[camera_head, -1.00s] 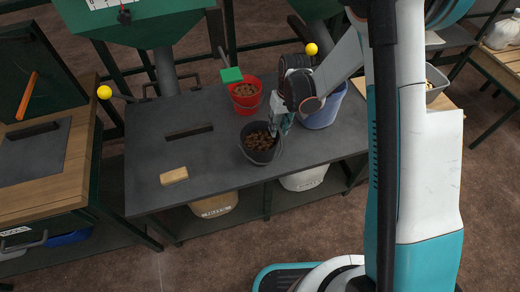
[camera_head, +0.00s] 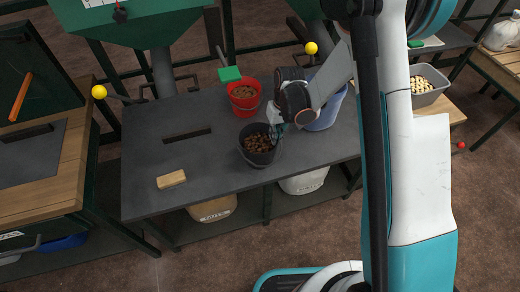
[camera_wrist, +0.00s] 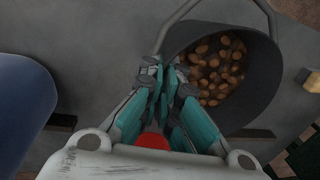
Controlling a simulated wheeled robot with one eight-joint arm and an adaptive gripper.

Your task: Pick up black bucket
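The black bucket (camera_head: 257,158) stands on the dark grey table, filled with brown rounded pieces. In the wrist view the bucket (camera_wrist: 262,85) is at the upper right, with its thin grey handle arching past the top edge. My gripper (camera_head: 274,132) is at the bucket's right rear rim. In the wrist view my gripper (camera_wrist: 168,78) has its fingers close together at the bucket's rim, where the handle meets it. They appear shut on the bucket there; the exact contact is hidden between the fingers.
A red bucket (camera_head: 244,105) stands behind the black one. A blue bucket (camera_head: 326,114) stands to the right, close to my arm. A tan block (camera_head: 171,180) lies at the table's front left. The table's left part (camera_head: 150,145) is mostly clear, with a slot cut in it.

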